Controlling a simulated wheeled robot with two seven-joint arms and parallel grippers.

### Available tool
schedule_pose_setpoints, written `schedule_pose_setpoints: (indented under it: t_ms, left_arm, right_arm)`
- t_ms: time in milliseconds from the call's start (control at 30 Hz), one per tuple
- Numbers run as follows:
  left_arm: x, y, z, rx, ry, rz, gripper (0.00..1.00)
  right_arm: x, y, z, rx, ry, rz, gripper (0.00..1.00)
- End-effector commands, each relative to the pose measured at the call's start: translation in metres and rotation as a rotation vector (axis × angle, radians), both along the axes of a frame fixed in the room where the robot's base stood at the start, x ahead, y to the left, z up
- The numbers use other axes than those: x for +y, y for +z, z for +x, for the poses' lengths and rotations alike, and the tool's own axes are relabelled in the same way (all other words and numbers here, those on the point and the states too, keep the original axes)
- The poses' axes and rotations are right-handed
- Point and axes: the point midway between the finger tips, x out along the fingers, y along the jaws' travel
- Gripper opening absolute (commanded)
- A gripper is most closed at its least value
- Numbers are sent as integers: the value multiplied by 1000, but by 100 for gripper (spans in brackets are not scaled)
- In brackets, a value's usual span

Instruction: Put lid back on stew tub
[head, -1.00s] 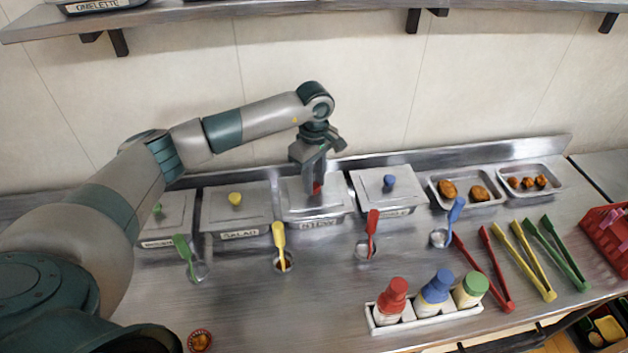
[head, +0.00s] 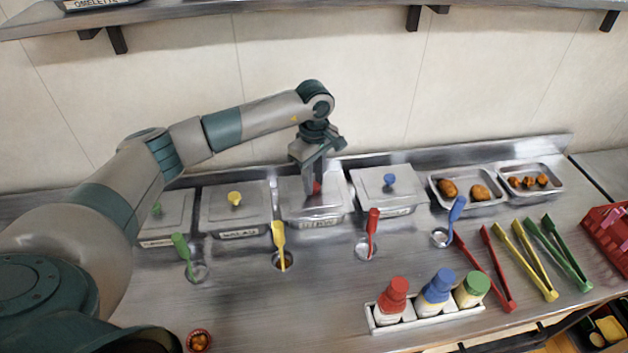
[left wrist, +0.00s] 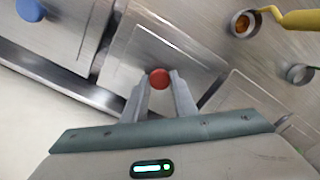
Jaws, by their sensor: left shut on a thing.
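The stew tub (head: 318,222) stands in the row of tubs along the back of the counter, its front label blurred. Its grey metal lid (head: 335,198) with a red knob (head: 316,188) lies over the tub's top. My left gripper (head: 315,180) points down from above and is shut on the red knob. In the left wrist view the red knob (left wrist: 159,78) sits between the two fingertips, with the lid (left wrist: 165,50) below it. I cannot tell whether the lid is fully seated all round. My right gripper is not in view.
Lidded tubs with a yellow knob (head: 235,198) and a blue knob (head: 389,180) stand close on either side. Ladles (head: 372,222) stand in front. A bottle rack (head: 425,317), tongs (head: 548,250) and open food trays (head: 465,203) are to the right. The front left counter is mostly clear.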

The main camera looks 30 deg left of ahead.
Motion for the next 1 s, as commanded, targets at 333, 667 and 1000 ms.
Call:
schedule_pose_setpoints:
  t_ms: [333, 667, 1000]
  left_arm:
    - [0, 1, 0, -1, 0, 0, 0]
    - [0, -1, 0, -1, 0, 0, 0]
    - [0, -2, 0, -1, 0, 1, 0]
  right_arm:
    - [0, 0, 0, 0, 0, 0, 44]
    - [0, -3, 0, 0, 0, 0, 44]
    - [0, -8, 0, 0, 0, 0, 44]
